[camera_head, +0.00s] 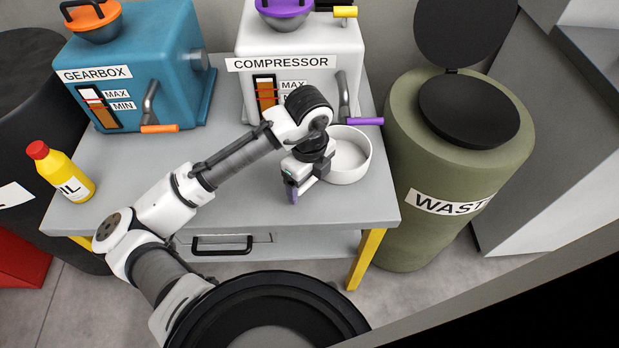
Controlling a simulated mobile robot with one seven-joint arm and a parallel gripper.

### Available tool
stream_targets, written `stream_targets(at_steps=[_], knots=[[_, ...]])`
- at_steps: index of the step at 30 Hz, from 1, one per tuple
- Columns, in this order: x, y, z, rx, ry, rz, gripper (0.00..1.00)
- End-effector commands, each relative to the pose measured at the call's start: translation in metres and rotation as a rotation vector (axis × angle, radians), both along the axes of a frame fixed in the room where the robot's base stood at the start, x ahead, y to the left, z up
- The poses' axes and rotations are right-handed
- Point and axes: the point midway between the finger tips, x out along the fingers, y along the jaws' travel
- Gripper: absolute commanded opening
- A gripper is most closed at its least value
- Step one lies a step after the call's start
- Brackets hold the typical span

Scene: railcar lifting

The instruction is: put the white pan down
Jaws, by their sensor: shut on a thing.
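The white pan (351,172) is a round, shallow, open dish at the right end of the grey table (240,203), in front of the white compressor. My gripper (293,187) is at the pan's left side, shut on the pan, though the grip itself is partly hidden by my wrist. The pan looks upright and empty. I cannot tell whether its base touches the table top or hangs just above it.
The compressor (288,62) with its purple handle (365,121) stands close behind the pan. The blue gearbox (132,60) and a yellow oil bottle (62,172) are to the left. A green waste bin (415,215) stands right of the table. The table's front middle is clear.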

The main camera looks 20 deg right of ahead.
Motion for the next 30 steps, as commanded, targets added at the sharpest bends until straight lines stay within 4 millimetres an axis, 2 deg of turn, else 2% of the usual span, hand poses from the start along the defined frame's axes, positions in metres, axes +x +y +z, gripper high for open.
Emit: stream_targets(at_steps=[1,4,11,15,17,24,30], knots=[[0.0,0.0,-0.001,0.0,0.0,0.0,0.86],[0.0,0.0,-0.001,0.0,0.0,0.0,0.99],[0.0,0.0,0.0,0.0,0.0,0.0,1.0],[0.001,0.0,0.009,-0.001,-0.002,0.0,1.0],[0.001,-0.001,0.018,-0.002,-0.002,0.0,1.0],[0.001,-0.001,0.071,0.0,-0.004,-0.002,1.0],[0.001,0.0,0.107,0.002,-0.003,0.0,1.0]])
